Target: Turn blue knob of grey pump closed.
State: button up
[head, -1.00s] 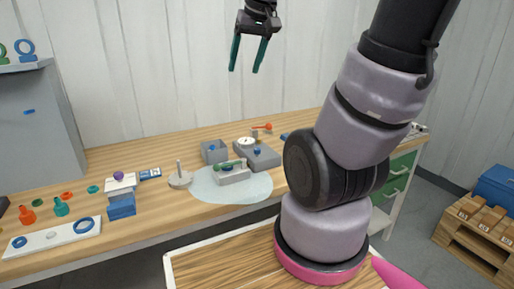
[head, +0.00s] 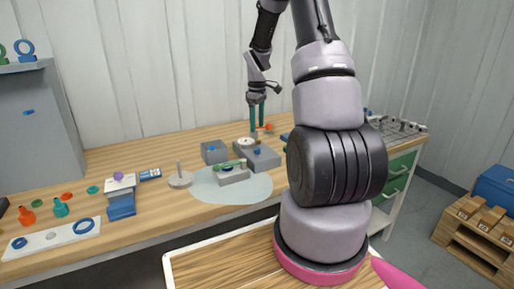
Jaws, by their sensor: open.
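A grey unit (head: 264,161) with a white dial on top stands on the wooden bench; it looks like the grey pump. A small blue knob (head: 257,150) shows on it, too small to tell how it is turned. My gripper (head: 256,130) points down with its two green fingers apart and nothing between them. It appears above or behind the unit in the picture, near its dial; the exact gap to the knob cannot be told.
A grey box with a blue part (head: 214,154) stands left of the unit. A grey block with green and blue parts (head: 233,176) sits on a pale mat (head: 204,190) in front. An orange-handled part (head: 268,127) lies behind. Further left are a round stand (head: 180,180) and a blue block (head: 121,208).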

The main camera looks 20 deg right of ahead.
aim_at(257, 149)
notch_tip(257, 149, down, 10)
jog(key=shift+f, duration=0.2)
dwell(0.3)
grip_shut()
